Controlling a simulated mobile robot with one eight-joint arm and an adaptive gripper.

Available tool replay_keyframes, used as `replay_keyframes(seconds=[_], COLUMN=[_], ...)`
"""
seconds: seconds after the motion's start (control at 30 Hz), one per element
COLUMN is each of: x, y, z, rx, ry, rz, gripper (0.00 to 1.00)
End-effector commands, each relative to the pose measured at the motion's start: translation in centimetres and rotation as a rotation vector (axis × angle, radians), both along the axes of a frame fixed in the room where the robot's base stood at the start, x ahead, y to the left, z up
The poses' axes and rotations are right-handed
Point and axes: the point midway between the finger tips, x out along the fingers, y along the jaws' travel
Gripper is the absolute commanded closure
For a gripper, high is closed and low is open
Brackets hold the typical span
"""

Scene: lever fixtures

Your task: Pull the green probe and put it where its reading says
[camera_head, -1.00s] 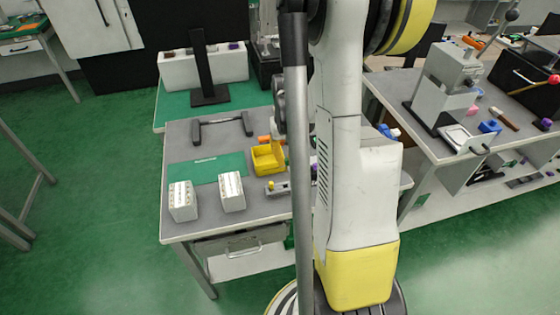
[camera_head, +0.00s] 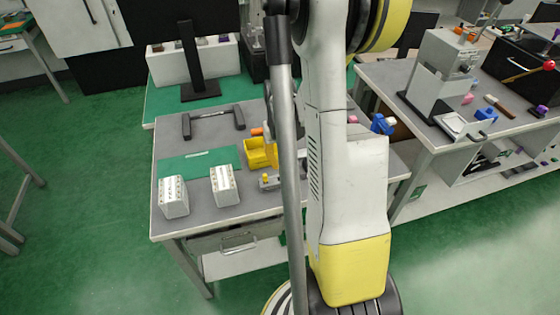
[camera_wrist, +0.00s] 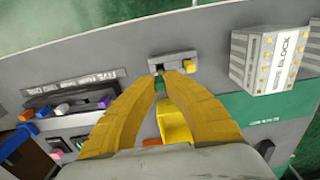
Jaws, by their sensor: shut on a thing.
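My gripper (camera_wrist: 172,76) shows in the wrist view as two curved yellow fingers, with their tips close together at the small grey fixture (camera_wrist: 172,61). A small green piece (camera_wrist: 160,84), which looks like the green probe, shows between the fingers; most of it is hidden. The fixture has a yellow knob (camera_wrist: 190,65) and a dark opening. In the head view the fixture (camera_head: 268,183) stands near the table's front edge, and my arm hides the gripper. I cannot read any probe reading.
A white lettered block (camera_wrist: 268,62) stands beside the fixture; two such blocks (camera_head: 173,198) show in the head view. A yellow bin (camera_head: 258,155) and green mat (camera_head: 190,166) lie behind. A labelled tray (camera_wrist: 60,108) holds coloured pieces. A second table (camera_head: 425,125) stands right.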

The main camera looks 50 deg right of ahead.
Motion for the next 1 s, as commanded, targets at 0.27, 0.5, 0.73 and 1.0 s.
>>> replay_keyframes(seconds=[0.27, 0.5, 0.73, 1.0], x=[0.0, 0.0, 0.0, 0.0], y=[0.0, 0.0, 0.0, 0.0], z=[-2.1, -3.6, -4.2, -4.2], rx=[0.000, 0.000, 0.000, 0.000], ry=[0.000, 0.000, 0.000, 0.000], rz=[0.000, 0.000, 0.000, 0.000], gripper=[1.00, 1.00, 1.00, 0.88])
